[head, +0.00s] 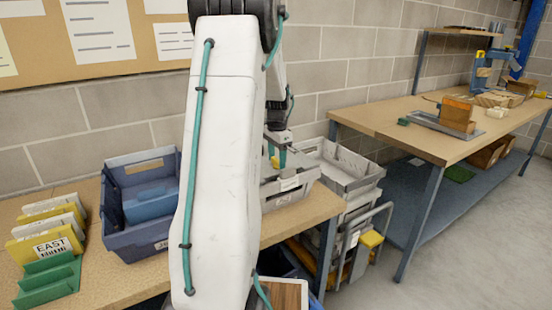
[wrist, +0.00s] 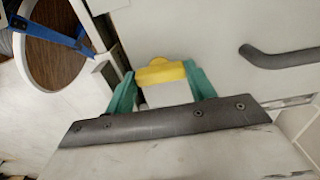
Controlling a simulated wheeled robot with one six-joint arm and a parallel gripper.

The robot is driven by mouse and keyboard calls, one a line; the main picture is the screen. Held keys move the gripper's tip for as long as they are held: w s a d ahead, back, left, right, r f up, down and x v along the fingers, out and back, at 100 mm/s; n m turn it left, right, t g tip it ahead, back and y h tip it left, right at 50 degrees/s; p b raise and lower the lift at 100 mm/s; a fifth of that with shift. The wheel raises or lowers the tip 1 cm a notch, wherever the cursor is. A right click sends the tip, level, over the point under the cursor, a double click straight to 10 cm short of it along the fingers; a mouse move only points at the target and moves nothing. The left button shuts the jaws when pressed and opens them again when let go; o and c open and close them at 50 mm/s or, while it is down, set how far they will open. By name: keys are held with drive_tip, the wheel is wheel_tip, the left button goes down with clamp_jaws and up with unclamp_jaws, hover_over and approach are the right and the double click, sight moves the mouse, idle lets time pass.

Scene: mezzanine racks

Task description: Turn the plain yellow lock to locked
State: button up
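The plain yellow lock (wrist: 160,72) shows in the wrist view as a small yellow piece on a pale panel. My gripper (wrist: 160,80) has its two teal fingertips on either side of it, and they appear to touch its left and right ends. A pale block shows below the yellow piece, between the fingers. In the head view my gripper (head: 277,150) is mostly behind my white arm, near the grey bins. The lock cannot be made out clearly there, and its turn position cannot be read.
A dark handle (wrist: 280,57) is right of the lock.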

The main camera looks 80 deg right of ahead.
drive_tip(key=o, duration=0.4)
drive_tip(key=shift+c, duration=0.2)
wheel_tip(320, 180, up, 8)
drive_tip(key=shift+f, duration=0.1)
idle(0.6)
